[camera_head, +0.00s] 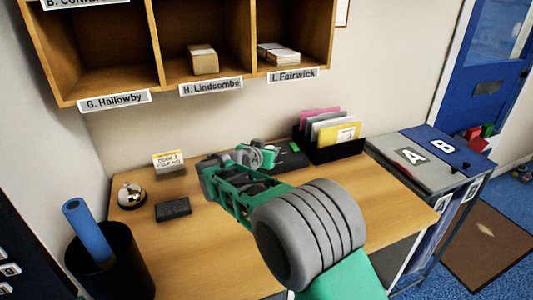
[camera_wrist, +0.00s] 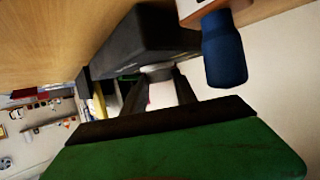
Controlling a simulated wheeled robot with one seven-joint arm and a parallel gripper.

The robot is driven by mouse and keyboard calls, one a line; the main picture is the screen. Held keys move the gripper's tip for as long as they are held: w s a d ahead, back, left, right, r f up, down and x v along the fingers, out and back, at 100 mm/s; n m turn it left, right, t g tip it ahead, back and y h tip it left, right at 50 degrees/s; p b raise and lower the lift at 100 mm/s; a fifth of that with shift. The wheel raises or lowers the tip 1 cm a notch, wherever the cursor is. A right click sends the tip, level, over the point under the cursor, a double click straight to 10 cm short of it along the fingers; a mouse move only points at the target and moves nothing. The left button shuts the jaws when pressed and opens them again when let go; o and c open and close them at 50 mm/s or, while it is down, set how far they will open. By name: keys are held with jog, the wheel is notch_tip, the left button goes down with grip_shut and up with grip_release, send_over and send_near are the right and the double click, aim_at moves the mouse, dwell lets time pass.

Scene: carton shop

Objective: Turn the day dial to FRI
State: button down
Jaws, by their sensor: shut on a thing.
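My gripper (camera_head: 268,154) reaches over the back of the desk in the head view, at a dark device (camera_head: 292,158) near the wall. In the wrist view the two dark fingers of my gripper (camera_wrist: 156,82) close on a pale grey part, apparently the day dial (camera_wrist: 157,72), beside a dark block (camera_wrist: 145,40). My gripper and arm hide most of the dial in the head view. No day letters or pointer can be read in either view, so its setting cannot be told.
A black file holder (camera_head: 335,148) with coloured papers stands right of the device. A bell (camera_head: 131,194), a dark pad (camera_head: 173,209) and a small card sign (camera_head: 168,161) lie left. A blue-handled object (camera_wrist: 222,50) is close to my fingers in the wrist view. Pigeonholes hang above.

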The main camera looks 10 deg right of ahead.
jog(key=shift+f, duration=0.15)
jog(key=c, duration=1)
grip_release()
jog(key=shift+o, duration=0.2)
jog(key=v, duration=0.8)
jog(key=shift+d+b, duration=0.1)
jog(key=shift+b, duration=0.2)
jog(key=shift+w, duration=0.1)
